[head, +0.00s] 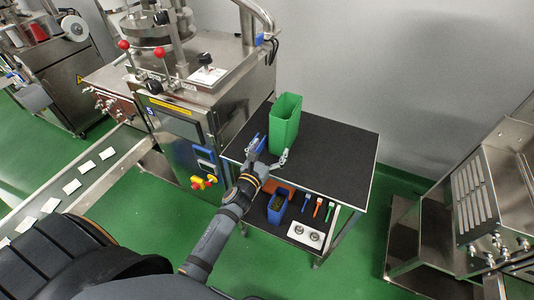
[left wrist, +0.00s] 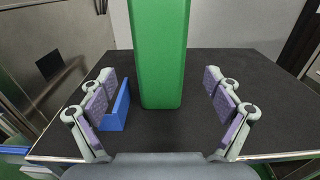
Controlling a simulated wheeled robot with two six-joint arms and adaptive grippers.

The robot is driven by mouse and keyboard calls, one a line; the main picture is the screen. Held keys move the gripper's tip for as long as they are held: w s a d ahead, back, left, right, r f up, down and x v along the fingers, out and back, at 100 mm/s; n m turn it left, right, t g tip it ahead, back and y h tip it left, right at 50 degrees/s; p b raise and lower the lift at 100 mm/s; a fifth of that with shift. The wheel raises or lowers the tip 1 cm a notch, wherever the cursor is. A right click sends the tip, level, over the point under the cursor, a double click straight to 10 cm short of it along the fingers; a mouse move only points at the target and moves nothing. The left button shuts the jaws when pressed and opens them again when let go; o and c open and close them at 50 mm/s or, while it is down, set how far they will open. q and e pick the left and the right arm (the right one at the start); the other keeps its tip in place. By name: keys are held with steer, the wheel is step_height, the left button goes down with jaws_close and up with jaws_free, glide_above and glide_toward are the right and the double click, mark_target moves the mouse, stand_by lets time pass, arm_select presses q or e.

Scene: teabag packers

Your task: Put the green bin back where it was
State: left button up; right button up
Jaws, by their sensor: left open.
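The green bin (head: 285,123) stands upright and open-topped on the black top of a small table (head: 335,150). In the left wrist view the green bin (left wrist: 162,60) rises between my fingers, just beyond the fingertips. My left gripper (head: 267,156) is open at the near side of the bin, with its fingers spread wider than the bin. It also shows in the left wrist view (left wrist: 160,95), with nothing held. The bin's upper part is cut off there. My right gripper is not in view.
A small blue holder (left wrist: 117,108) stands on the table beside my left-hand finger. The lower shelf holds a blue bin (head: 277,208), several small tools and a white plate (head: 306,235). A steel machine (head: 185,120) stands left of the table. The table's right side is clear.

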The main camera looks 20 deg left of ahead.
arm_select(q)
steer(key=shift+s, duration=1.55)
